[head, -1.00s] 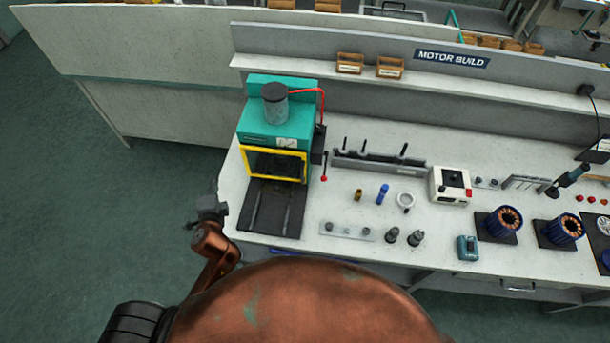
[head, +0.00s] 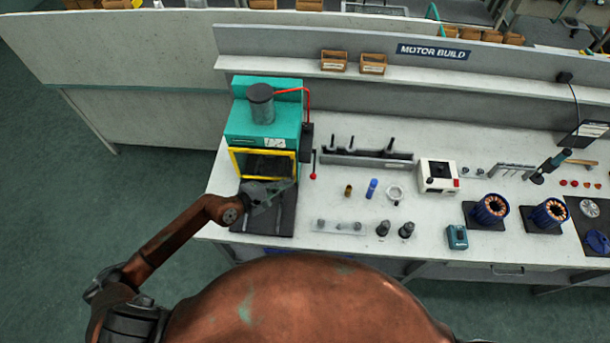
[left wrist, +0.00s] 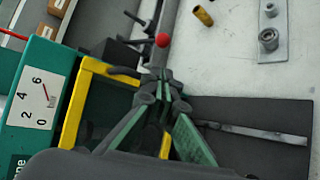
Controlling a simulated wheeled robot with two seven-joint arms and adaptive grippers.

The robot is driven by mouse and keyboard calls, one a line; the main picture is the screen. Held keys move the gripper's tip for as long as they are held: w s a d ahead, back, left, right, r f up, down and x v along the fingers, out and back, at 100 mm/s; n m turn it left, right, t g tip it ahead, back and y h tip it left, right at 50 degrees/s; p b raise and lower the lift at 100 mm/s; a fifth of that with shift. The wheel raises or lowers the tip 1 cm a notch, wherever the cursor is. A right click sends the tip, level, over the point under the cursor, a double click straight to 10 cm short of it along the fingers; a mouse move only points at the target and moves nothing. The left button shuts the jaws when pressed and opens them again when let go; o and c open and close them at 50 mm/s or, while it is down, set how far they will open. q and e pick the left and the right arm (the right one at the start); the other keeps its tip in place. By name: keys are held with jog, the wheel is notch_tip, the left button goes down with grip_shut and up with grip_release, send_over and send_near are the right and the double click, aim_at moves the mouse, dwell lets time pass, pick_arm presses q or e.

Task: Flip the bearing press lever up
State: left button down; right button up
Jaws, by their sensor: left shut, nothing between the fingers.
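The bearing press (head: 262,124) is a teal machine with a yellow-framed front opening, at the left of the bench. Its lever (head: 314,160) is a thin dark rod on the press's right side, pointing down and ending in a red knob (head: 313,177). My left gripper (head: 289,184) is shut and empty in front of the yellow frame, over the dark plate, left of the knob. In the left wrist view the shut fingertips (left wrist: 161,80) point toward the red knob (left wrist: 162,40), apparently short of it. My right gripper is not in view.
The yellow frame (left wrist: 75,115) is close beside my left fingers. A grey rack (head: 366,159) with upright pins stands right of the lever.

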pick_arm(q)
jog(key=x, duration=1)
jog(key=shift+r, duration=0.1)
